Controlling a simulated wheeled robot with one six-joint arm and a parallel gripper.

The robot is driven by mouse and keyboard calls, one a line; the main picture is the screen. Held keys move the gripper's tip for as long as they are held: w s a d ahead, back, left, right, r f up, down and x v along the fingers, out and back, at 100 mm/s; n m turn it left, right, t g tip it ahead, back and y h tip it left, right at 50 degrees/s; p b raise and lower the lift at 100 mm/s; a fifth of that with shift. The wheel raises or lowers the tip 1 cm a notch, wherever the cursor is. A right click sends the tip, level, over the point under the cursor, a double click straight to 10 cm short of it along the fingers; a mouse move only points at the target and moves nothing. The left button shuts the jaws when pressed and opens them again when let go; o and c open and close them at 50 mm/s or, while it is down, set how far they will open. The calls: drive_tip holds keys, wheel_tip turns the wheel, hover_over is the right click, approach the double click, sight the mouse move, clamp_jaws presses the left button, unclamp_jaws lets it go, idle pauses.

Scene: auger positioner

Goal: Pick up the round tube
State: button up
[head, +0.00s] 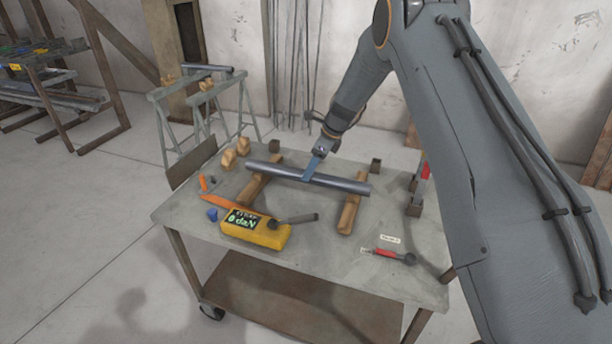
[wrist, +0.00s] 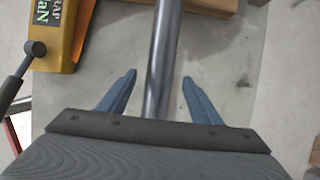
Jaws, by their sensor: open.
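The round tube (head: 338,184) is a long dark grey metal pipe lying across two wooden blocks on the workbench. The left block (head: 262,178) and the right block (head: 352,203) hold it above the tabletop. My gripper (head: 312,172) is at the middle of the tube, with a blue finger visible against it. In the wrist view the tube (wrist: 160,65) runs lengthwise between the two blue fingers of my gripper (wrist: 159,78). The fingers are open, with a gap on each side of the tube. The far finger is mostly hidden in the head view.
A yellow box with a display (head: 256,230) and a dark handle stands in front of the tube. A red-handled tool (head: 388,255) lies at the front right. A red and grey clamp (head: 418,190) stands at the right edge. Trestles (head: 205,105) stand behind left.

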drive_tip(key=shift+p+x, duration=0.45)
drive_tip(key=shift+x, duration=1.15)
drive_tip(key=shift+a, duration=0.1)
drive_tip(key=shift+c, duration=0.4)
clamp_jaws()
drive_tip(key=shift+r, duration=0.1)
